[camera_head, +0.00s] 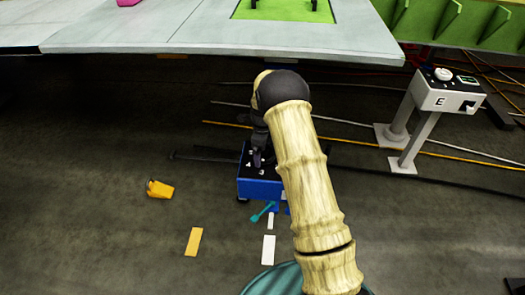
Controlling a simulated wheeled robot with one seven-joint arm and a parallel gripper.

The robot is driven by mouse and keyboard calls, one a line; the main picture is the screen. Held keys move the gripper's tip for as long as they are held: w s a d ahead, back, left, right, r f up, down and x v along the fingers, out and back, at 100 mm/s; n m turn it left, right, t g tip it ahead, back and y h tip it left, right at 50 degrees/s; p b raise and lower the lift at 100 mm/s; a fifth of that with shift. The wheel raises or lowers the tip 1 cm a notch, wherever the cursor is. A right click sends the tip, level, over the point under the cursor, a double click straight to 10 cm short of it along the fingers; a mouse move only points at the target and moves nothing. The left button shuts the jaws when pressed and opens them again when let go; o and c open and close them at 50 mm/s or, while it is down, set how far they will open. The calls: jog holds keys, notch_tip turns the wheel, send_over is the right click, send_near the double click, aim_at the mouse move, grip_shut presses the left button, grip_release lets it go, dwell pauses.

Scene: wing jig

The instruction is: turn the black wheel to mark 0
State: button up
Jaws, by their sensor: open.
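No black wheel can be made out clearly. A blue box (260,188) with a black top and small white marks stands on the floor in the middle, largely behind my arm. My gripper (257,158) points down over this box, open; its fingers are small and dark here, and I cannot tell whether they touch anything. My arm hides the right part of the box's top. A grey pedestal marked E (440,101) stands at the right with a pale knob (442,74) on a dark dial. No mark 0 is readable.
A large grey wing panel (210,35) spans the top, with a green cut-out. Cables cross the floor behind the box and around the pedestal. A yellow object (159,189) and a small teal tool (262,212) lie on the floor. The left floor is mostly clear.

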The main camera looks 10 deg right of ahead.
jog(key=c, duration=1)
